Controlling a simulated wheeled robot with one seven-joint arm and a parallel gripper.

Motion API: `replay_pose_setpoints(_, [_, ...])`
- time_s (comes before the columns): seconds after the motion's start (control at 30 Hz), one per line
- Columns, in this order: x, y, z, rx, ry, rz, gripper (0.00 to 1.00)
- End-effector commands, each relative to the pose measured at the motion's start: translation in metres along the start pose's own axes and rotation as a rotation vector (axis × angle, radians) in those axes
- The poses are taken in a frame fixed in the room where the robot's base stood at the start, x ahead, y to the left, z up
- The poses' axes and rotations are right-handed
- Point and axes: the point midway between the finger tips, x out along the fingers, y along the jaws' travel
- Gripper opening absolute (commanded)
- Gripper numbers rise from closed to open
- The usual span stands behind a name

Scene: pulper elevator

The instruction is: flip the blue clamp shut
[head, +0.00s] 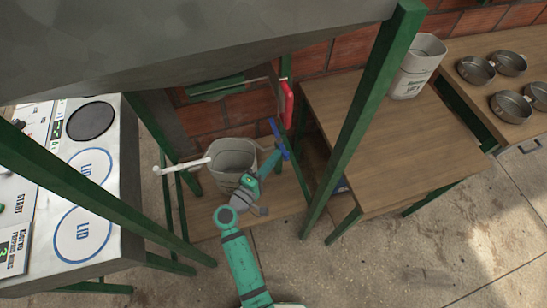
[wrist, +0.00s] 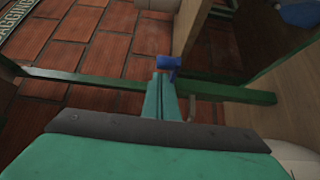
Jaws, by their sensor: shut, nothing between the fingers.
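The blue clamp (head: 275,128) stands beside the green frame post behind the white bucket in the head view. Its blue end also shows in the wrist view (wrist: 168,63), right at my fingertips. My gripper (head: 275,158) is shut and holds nothing. In the wrist view its teal fingers (wrist: 161,82) are together, their tips at or touching the blue piece. Whether they press on it I cannot tell. The clamp's lower part is partly hidden by my gripper in the head view.
A white bucket (head: 234,154) stands on a low wooden shelf left of my gripper, with a white lever (head: 182,166) beside it. A red part (head: 287,103) is above the clamp. Green posts (head: 365,110) and a wooden table (head: 410,145) are to the right.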

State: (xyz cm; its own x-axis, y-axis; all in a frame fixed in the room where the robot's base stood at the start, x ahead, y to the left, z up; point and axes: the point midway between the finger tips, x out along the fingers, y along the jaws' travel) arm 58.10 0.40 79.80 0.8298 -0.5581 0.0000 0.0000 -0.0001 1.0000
Motion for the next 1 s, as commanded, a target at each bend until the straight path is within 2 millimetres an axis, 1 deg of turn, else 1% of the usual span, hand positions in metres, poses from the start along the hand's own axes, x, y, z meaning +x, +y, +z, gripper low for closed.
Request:
replay_pose_setpoints(0.1, [0.001, -0.001, 0.004, -0.002, 0.024, -0.001, 0.00])
replay_pose_setpoints(0.37, [0.000, -0.001, 0.004, -0.002, 0.078, -0.001, 0.00])
replay_pose_setpoints(0.6, [0.002, -0.001, 0.008, -0.002, 0.194, -0.001, 0.00])
replay_pose_setpoints(0.73, [0.007, -0.001, 0.015, -0.002, 0.281, -0.001, 0.00])
replay_pose_setpoints(0.87, [0.015, 0.000, 0.023, 0.000, 0.271, 0.000, 0.00])
replay_pose_setpoints(1.0, [0.027, 0.000, 0.035, 0.000, 0.259, 0.000, 0.00])
